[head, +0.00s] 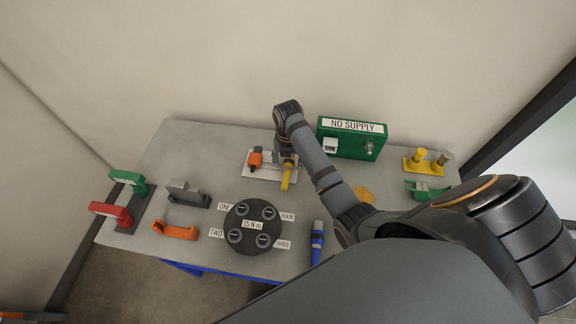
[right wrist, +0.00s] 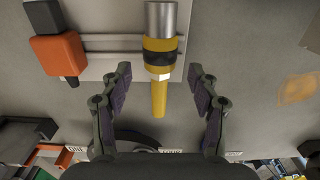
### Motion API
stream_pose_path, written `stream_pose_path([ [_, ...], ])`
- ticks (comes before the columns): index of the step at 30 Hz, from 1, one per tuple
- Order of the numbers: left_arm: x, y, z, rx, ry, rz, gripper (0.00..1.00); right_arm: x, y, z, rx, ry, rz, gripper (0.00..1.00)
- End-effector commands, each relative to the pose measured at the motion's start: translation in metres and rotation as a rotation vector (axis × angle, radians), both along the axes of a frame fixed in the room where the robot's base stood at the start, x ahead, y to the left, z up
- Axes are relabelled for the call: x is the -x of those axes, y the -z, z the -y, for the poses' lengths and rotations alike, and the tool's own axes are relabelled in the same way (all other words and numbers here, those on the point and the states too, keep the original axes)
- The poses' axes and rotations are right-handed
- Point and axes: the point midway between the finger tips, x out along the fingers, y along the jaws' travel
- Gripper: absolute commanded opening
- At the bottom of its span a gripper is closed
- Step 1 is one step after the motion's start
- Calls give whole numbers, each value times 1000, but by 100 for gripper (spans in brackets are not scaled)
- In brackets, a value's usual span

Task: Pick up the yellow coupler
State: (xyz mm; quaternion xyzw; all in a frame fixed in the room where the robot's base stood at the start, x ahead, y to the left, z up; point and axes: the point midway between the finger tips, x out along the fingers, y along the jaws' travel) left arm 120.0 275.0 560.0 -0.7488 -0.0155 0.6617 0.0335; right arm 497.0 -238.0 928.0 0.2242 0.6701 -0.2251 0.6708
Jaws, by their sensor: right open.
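A yellow piece that looks like the coupler (head: 287,178) lies on the pale plate on the table, just below my right gripper (head: 285,160). In the right wrist view the yellow coupler (right wrist: 159,97) has a silver end, a dark band and a narrow yellow stem. In that view, the two fingers of my right gripper (right wrist: 159,72) are spread apart, one on each side of the stem, with gaps to it. The gripper is open and holds nothing; how high it is above the piece is hard to tell. My left gripper is not in view.
An orange-and-black block (right wrist: 58,53) sits on the same plate. A round dark disc (head: 240,222) with labelled posts stands in front. A green "NO SUPPLY" box (head: 345,146) is behind right, and a yellow stand (head: 410,165) is farther right. A blue tool (head: 316,245) lies near the front edge.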

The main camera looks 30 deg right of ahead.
Motion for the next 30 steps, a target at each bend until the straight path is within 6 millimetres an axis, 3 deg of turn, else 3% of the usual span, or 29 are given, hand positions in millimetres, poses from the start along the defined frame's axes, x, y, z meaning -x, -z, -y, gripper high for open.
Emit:
stream_pose_path([
  [5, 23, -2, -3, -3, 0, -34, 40, 0, 16, 0, 0, 0, 0, 61],
  [11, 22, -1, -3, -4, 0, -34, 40, 0, 17, 0, 0, 0, 1, 60],
  [24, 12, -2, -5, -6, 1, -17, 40, 0, 17, 0, 0, 0, 1, 0],
  [30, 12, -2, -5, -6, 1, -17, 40, 0, 16, 0, -1, 0, 2, 0],
])
